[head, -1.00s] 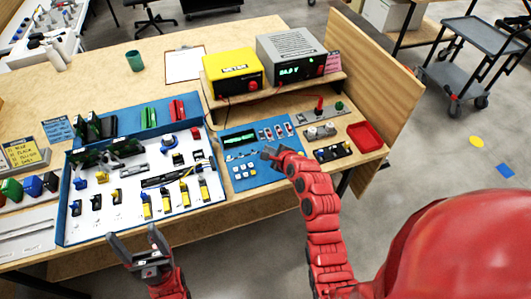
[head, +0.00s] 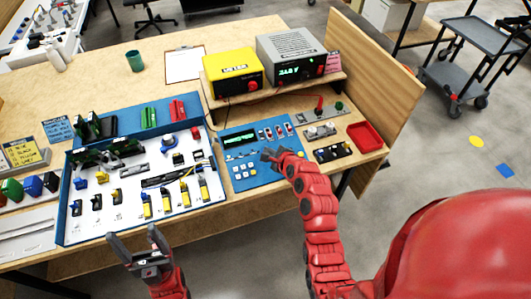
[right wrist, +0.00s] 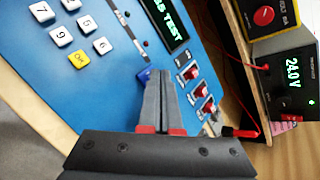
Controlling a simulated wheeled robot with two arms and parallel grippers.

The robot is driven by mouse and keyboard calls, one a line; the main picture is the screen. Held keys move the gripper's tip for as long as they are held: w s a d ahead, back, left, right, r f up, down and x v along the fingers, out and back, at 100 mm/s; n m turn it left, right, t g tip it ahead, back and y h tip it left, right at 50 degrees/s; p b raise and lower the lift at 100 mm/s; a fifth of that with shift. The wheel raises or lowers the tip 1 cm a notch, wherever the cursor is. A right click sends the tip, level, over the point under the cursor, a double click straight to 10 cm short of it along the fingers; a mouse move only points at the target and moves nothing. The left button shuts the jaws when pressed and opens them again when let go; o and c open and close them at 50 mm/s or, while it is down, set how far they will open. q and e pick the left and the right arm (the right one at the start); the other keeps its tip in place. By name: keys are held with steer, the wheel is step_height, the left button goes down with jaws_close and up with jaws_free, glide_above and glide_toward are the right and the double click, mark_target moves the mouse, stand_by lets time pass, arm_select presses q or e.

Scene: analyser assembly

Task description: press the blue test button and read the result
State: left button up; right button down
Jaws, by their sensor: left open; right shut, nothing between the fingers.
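The blue analyser panel (head: 262,177) lies on the bench, with a lit green display (head: 240,139). In the right wrist view the display (right wrist: 166,22) is cut off and ends in "SS TEST". The blue test button (right wrist: 144,75) sits on the panel below the display, right by my right fingertips and partly hidden by them. I cannot tell whether they touch it. My right gripper (right wrist: 158,75) is shut and empty; it is also over the panel in the head view (head: 268,155). My left gripper (head: 140,244) is open and empty at the bench's front edge.
Red switches (right wrist: 198,88) and a white keypad (right wrist: 82,40) flank the button. A grey power supply (head: 291,55) reading 24.0 V and a yellow box (head: 233,70) stand on a shelf behind. A parts tray (head: 66,214) is left; a red tray (head: 365,135) is right.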

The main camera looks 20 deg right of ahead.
steer(key=shift+f, duration=0.25)
stand_by(0.5)
steer(key=shift+s+r+p, duration=0.15)
steer(key=shift+r+p, duration=0.65)
steer(key=shift+p, duration=0.05)
steer(key=r+p, duration=0.2)
steer(key=s+r+p, duration=0.1)
steer(key=r+p, duration=0.1)
steer(key=r, duration=0.1)
steer(key=shift+f, duration=0.1)
stand_by(0.4)
